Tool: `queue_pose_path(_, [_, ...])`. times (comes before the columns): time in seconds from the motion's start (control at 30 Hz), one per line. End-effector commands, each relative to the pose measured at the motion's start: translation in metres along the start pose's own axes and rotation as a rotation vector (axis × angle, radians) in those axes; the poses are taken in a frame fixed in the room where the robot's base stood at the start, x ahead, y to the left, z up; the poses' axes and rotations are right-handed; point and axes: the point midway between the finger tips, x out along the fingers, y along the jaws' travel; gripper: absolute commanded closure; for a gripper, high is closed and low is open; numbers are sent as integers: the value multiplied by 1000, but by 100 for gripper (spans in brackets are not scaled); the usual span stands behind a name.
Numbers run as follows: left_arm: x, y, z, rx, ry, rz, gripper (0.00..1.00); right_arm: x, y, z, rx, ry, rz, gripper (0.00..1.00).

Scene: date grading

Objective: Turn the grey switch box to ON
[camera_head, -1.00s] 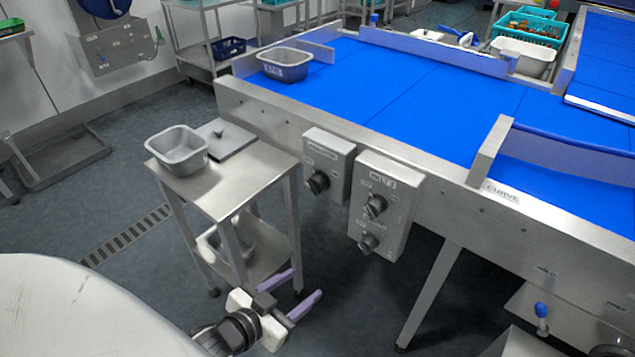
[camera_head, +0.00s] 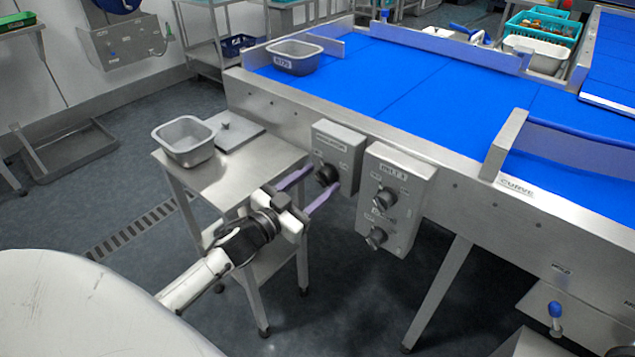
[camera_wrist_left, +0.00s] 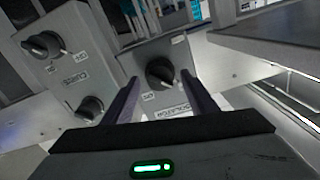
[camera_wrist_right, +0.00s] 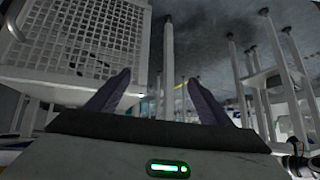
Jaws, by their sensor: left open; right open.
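A grey switch box (camera_head: 337,150) with one black knob (camera_head: 326,174) hangs on the conveyor's side; its label reads like ISOLATOR in the left wrist view (camera_wrist_left: 160,65). A second, larger grey box (camera_head: 395,200), labelled BELT 1, hangs to its right with two knobs. My left gripper (camera_head: 325,178) is open, its purple fingers pointing at the single knob, one on each side of it in the picture. In the left wrist view the knob (camera_wrist_left: 160,73) shows between the fingertips; I cannot tell whether they touch it. My right gripper (camera_wrist_right: 158,77) is open and empty.
The blue conveyor belt (camera_head: 430,95) lies behind. A perforated panel (camera_wrist_right: 75,45) is near my right gripper.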

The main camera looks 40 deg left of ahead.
Motion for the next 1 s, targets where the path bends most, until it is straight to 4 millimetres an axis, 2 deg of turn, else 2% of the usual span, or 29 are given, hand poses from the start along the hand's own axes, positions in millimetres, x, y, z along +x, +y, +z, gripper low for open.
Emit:
queue_pose_path(0.33, [4,0,0,1,-1,0,49,0,1,0,0,1,1,27])
queue_pose_path(0.57, [4,0,0,0,-1,0,88,0,1,-1,-2,3,1,27])
queue_pose_path(1.0, [4,0,0,94,0,1,89,-1,1,-3,-3,4,2,27])
